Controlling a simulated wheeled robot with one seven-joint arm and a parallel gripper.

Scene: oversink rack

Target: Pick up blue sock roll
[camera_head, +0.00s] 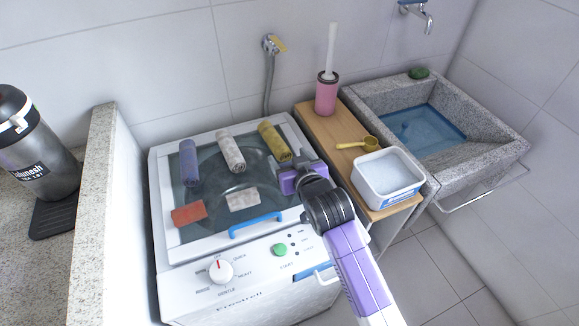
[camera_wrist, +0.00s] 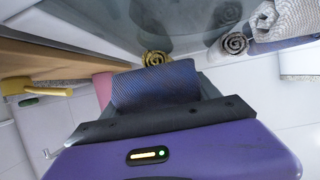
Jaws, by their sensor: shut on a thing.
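In the wrist view a dark blue, ribbed sock roll (camera_wrist: 155,86) sits between the dark fingers of my gripper (camera_wrist: 158,102), which is shut on it. In the head view my gripper (camera_head: 300,178) is over the right side of the washing machine lid, just below the yellow roll (camera_head: 274,142). The held roll is hard to tell from the purple gripper there. I cannot tell whether it still touches the lid.
A white tub (camera_head: 388,187), yellow scoop (camera_head: 358,144) and pink brush holder (camera_head: 326,96) stand right.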

